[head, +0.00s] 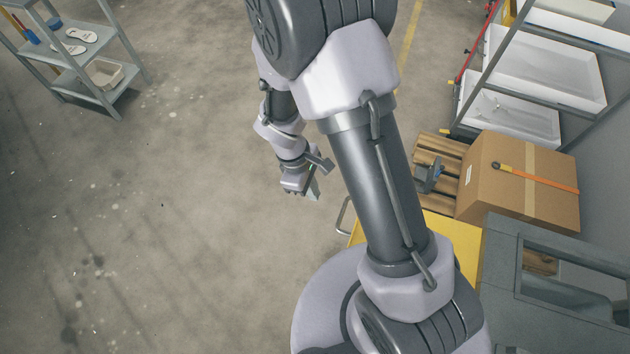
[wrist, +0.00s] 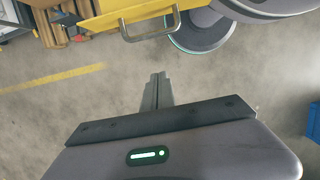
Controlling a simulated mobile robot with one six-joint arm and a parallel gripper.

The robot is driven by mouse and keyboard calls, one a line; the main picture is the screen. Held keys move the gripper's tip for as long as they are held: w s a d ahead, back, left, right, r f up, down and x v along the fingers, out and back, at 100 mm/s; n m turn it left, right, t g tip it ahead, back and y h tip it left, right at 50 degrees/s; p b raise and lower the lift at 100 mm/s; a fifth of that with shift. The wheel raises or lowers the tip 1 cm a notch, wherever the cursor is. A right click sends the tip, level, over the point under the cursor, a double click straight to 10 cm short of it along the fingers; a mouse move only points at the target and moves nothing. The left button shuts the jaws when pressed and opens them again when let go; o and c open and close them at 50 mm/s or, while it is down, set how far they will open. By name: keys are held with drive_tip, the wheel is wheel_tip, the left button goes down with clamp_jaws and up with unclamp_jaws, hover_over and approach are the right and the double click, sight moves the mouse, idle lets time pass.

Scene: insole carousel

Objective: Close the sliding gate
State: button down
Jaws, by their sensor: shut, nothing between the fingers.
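My gripper (head: 312,192) hangs in open air above the concrete floor, left of the yellow part. In the wrist view its two fingers (wrist: 156,88) are together with nothing between them. A yellow panel (wrist: 103,15) with a grey metal bar handle (wrist: 151,31) shows at the top of the wrist view, apart from the fingers. In the head view the handle (head: 342,216) sticks out at the left of the yellow surface (head: 462,243), which my arm partly hides. I cannot tell whether this panel is the sliding gate. No other gate is clearly seen.
A cardboard box (head: 520,185) and a wooden pallet (head: 436,160) stand at the right, beside a grey machine (head: 500,300). A rack with white trays (head: 545,70) is behind. A grey shelf (head: 90,60) stands far left. The left floor is clear.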

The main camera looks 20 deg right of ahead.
drive_tip(key=s+d+f+b, duration=0.3)
drive_tip(key=d+f+b, duration=0.1)
drive_tip(key=f, duration=0.1)
drive_tip(key=shift+d+f, duration=0.25)
